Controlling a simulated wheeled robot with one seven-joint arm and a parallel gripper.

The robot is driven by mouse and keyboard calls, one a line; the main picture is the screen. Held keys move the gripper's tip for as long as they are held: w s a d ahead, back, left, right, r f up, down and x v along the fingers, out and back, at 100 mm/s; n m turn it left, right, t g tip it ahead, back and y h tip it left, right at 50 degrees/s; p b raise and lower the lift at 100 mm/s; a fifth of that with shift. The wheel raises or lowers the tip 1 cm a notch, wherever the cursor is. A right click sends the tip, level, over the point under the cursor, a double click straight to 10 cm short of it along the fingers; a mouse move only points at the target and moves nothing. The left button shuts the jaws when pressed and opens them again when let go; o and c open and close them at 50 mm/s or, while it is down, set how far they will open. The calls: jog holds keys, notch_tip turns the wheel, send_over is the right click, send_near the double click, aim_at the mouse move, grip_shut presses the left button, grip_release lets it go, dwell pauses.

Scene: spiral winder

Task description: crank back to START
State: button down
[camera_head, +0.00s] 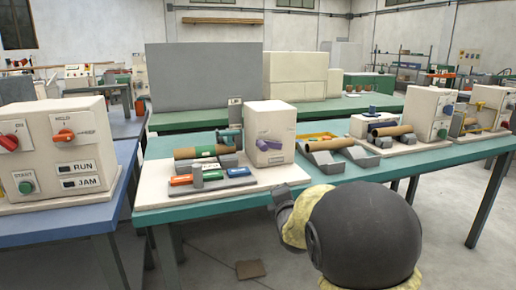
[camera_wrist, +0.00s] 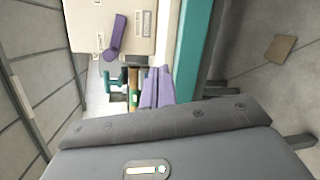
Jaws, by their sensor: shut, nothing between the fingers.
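The purple crank (camera_head: 269,145) is on the front of a pale box-shaped winder (camera_head: 270,120) on the middle green table. In the wrist view the crank (camera_wrist: 115,36) lies slanted on the pale face (camera_wrist: 88,15), with small marks around it too small to read. My gripper (camera_wrist: 156,72) shows as two lavender fingers side by side, shut and empty. It is apart from the crank, lower and to the right in the wrist view. In the head view my arm is in front of the table, and the fingers cannot be made out.
A brown tube (camera_head: 195,152) and coloured blocks (camera_head: 181,180) lie left of the winder. Another brown tube (camera_head: 329,144) rests on grey supports to its right. A left panel (camera_head: 62,150) has knobs and RUN and JAM labels. Floor shows in front of the table.

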jog(key=s+d+f+m+g+p, duration=0.1)
jog(key=s+d+f+m+g, duration=0.3)
jog(key=s+m, duration=0.5)
jog(key=s+d+f+m+g+h, duration=0.15)
jog(key=s+f+m+g, duration=0.4)
jog(key=s, duration=0.55)
jog(key=s+d+f+m+g+p, duration=0.1)
jog(key=s+d+f+m+g, duration=0.25)
jog(key=s+f+m, duration=0.4)
jog(key=s+r+m+g+p, duration=0.1)
jog(key=s+r+p, duration=0.2)
jog(key=r+p, duration=3.5)
jog(key=shift+a+r, duration=0.25)
jog(key=shift+r, duration=0.45)
jog(key=shift+s, duration=0.1)
jog(key=c, duration=1.4)
grip_release()
